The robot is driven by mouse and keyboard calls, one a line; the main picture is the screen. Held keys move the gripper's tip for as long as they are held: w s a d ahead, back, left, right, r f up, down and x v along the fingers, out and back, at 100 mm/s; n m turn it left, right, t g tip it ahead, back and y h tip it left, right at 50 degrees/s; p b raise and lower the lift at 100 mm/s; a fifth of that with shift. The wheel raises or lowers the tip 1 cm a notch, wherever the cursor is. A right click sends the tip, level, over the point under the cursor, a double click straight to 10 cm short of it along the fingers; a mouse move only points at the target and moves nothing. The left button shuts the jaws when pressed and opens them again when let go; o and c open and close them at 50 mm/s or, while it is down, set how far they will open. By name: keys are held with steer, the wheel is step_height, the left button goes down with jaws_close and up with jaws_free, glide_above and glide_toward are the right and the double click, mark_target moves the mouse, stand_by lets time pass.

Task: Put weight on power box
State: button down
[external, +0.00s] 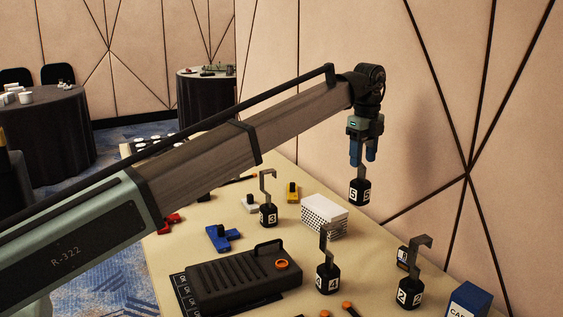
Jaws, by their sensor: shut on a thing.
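My gripper (363,152), with blue fingers, is shut on the hook of a black weight marked 5 (360,191). The weight hangs upright in the air above the far right part of the table. The power box (232,284) is probably the dark ribbed case with a handle and an orange ring, at the front of the table, lower left of my gripper. Other hooked weights stand on the table: one marked 3 (268,215), one marked 4 (327,278) and one marked 2 (410,291).
A white perforated block (325,215) stands near the held weight. Blue (222,238), yellow (292,192) and red (172,223) pieces lie around the table (180,258). A blue box (468,302) is at the front right. A wall rises along the table's right side.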

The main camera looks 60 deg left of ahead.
steer(key=s+a+r, duration=0.1)
steer(key=s+r, duration=0.2)
steer(key=s, duration=0.7)
steer(key=s+a+r, duration=0.1)
steer(key=s+r, duration=0.1)
steer(key=s, duration=0.7)
steer(key=s+d+f+m, duration=0.1)
steer(key=s+d+f, duration=0.1)
steer(key=s, duration=0.6)
steer(key=s+d+f+m, duration=0.1)
steer(key=s+d+f, duration=0.15)
steer(key=s, duration=0.65)
step_height(320, 180, down, 9)
steer(key=shift+w+r, duration=0.2)
steer(key=shift+f, duration=0.15)
steer(key=shift+c, duration=2)
jaws_free()
step_height(320, 180, up, 12)
steer(key=shift+r, duration=0.2)
